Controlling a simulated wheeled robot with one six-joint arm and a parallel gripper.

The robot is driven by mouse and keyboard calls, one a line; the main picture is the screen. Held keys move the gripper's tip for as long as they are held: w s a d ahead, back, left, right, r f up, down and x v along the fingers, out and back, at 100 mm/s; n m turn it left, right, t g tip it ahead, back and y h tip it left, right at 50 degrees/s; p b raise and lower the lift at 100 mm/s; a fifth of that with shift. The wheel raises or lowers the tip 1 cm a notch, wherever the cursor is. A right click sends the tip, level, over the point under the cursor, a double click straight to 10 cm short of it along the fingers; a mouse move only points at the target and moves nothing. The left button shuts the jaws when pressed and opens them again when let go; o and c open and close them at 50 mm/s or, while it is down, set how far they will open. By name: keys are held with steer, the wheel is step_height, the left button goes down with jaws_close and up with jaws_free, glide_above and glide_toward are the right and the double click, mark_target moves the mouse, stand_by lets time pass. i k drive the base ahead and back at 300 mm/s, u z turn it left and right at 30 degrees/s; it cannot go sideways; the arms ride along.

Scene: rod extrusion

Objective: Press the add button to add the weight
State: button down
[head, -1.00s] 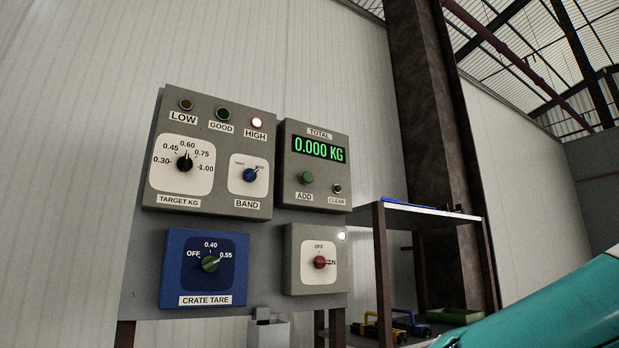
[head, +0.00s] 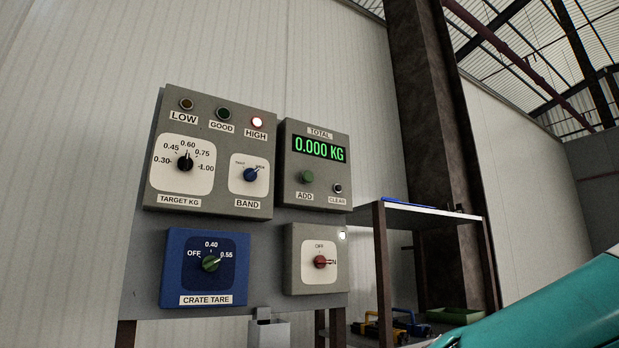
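The green ADD button (head: 307,177) sits on the grey TOTAL box (head: 297,199), below the green display (head: 319,149), which reads 0.000 KG. A small black CLEAR button (head: 338,188) is to its right. A teal part of my arm shows at the bottom right, well apart from the panel. My gripper is out of view.
The target knob (head: 185,163) points near 0.60. The BAND knob (head: 250,175), green crate tare knob (head: 210,263) and red switch (head: 320,262) share the panel. A shelf (head: 430,212) with tools and a green tray (head: 455,315) stands to the right.

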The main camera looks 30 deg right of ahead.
mark_target(308, 175)
steer(key=z, duration=0.45)
steer(key=k, duration=0.55)
steer(key=z, duration=1.15)
steer(key=i, duration=0.9)
steer(key=u, duration=0.55)
steer(key=i, duration=0.65)
steer(key=u, duration=0.5)
